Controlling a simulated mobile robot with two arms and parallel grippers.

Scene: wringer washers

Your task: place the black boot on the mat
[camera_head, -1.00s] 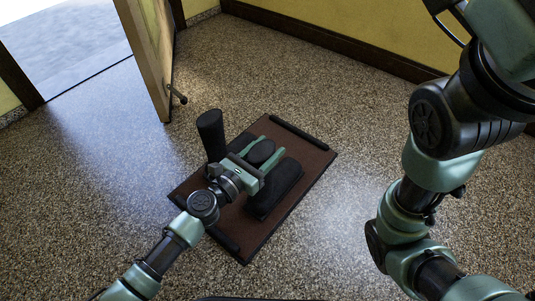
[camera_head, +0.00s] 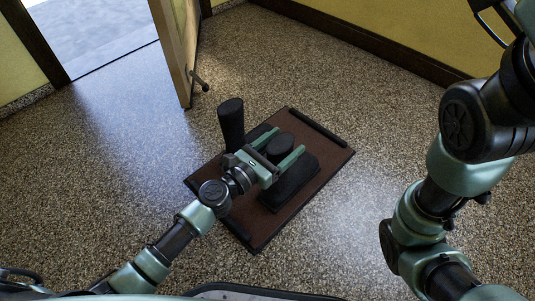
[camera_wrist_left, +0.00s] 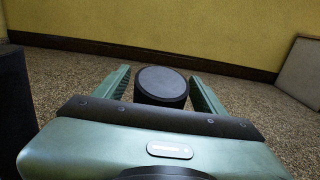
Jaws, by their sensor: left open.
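A black boot (camera_head: 290,186) stands upright on the brown mat (camera_head: 318,165), its sole seemingly flat on it. My left gripper (camera_head: 289,139) is open, with one finger on each side of the boot's shaft. In the left wrist view the round shaft top (camera_wrist_left: 162,84) shows between the two fingers, with small gaps beside it. A second black boot (camera_head: 231,122) stands upright at the mat's upper left side; its lower part is partly hidden by my gripper. It also shows at the left edge of the wrist view (camera_wrist_left: 14,100). My right gripper is out of the picture.
The mat has dark raised strips (camera_head: 318,133) at its ends. An open door (camera_head: 175,50) with a handle stands behind, beside a bright doorway. Yellow walls (camera_head: 390,25) with dark baseboards bound the back. The speckled floor (camera_head: 140,130) is clear around the mat.

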